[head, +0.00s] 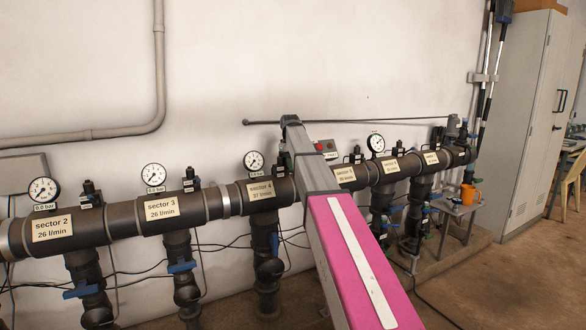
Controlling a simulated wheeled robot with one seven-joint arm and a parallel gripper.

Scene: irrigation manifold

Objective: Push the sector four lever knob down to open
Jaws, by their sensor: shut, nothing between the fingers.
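The sector 4 label (261,191), reading 27 l/min, is on the dark horizontal manifold pipe (112,228), just left of my arm. Below it hangs the sector 4 branch pipe (266,290). A small blue part (275,244) on this branch looks like its lever, seen narrow and upright. I cannot make out a separate knob on it. My pink and grey arm crosses the middle of the view and covers the pipe just right of the sector 4 label. My gripper does not show, so its distance to the lever cannot be seen.
The sector 3 lever (182,267) and sector 2 lever (81,290) are blue and lie roughly level. Gauges (254,162) stand above the pipe. Thin cables hang behind the branches. An orange cup (468,194) stands at right, near a grey cabinet (525,110).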

